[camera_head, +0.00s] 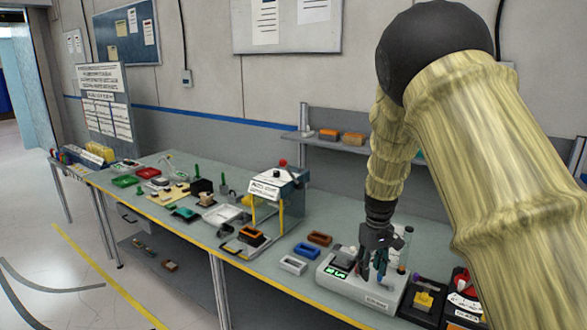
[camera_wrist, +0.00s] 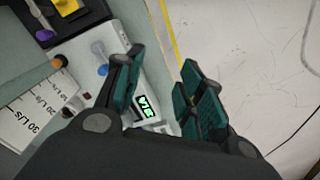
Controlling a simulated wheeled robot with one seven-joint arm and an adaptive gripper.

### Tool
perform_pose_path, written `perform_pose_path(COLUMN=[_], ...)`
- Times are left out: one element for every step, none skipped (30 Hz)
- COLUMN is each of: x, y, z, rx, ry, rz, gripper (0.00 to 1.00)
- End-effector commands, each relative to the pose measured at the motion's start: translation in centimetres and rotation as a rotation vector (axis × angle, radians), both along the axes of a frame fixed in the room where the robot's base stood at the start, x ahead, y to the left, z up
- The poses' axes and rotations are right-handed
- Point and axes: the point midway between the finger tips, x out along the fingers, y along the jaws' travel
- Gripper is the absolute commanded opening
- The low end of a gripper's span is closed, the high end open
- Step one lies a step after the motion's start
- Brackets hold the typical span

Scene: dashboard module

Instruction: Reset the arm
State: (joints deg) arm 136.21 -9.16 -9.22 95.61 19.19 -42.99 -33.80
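My gripper (camera_head: 376,262) hangs at the lower end of my arm, over the white device with a green display (camera_head: 362,290) on the right part of the bench. In the wrist view my gripper (camera_wrist: 160,95) has its two fingers apart with nothing held between them. The green display (camera_wrist: 146,106) shows between the fingers there. My arm comes in from the right of the head view and bends down towards the bench. It hides part of the shelf and wall.
The long bench (camera_head: 330,237) holds several trays, including blue (camera_head: 306,251) and white (camera_head: 293,265) ones. A machine with a yellow frame (camera_head: 277,195) stands left of my gripper. A black unit with a yellow part (camera_head: 424,301) stands right.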

Motion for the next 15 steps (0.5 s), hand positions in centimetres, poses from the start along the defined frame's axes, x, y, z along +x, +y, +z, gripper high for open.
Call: perform_pose_path(x=[-0.4,-0.6,-0.8,-1.0,-1.1,-1.4,-1.6,-1.9,-2.2,-2.5,-2.7,-3.1,-3.6,-3.9,-4.4], y=[-0.2,-0.3,-0.4,-0.5,-0.5,-0.6,-0.6,-0.7,-0.8,-1.0,-1.1,-1.2,-1.4,-1.5,-1.7], z=[-1.1,-1.5,-2.1,-2.5,-3.1,-3.8,-4.4,-5.0,-5.8,-6.4,-7.0,-7.9,-8.8,-9.5,-10.5], rx=[-0.003,-0.005,-0.007,-0.009,-0.011,-0.015,-0.017,-0.019,-0.022,-0.025,-0.027,-0.031,-0.033,-0.036,-0.039], ry=[0.003,0.005,0.004,0.004,0.005,0.006,0.006,0.007,0.008,0.008,0.009,0.009,0.011,0.011,0.012], rz=[-0.006,-0.009,-0.013,-0.016,-0.018,-0.022,-0.025,-0.028,-0.033,-0.037,-0.041,-0.047,-0.053,-0.057,-0.063], gripper=[0.38,0.38,0.38,0.38,0.38,0.38,0.38,0.38,0.38,0.38,0.38,0.38,0.38,0.38,0.38])
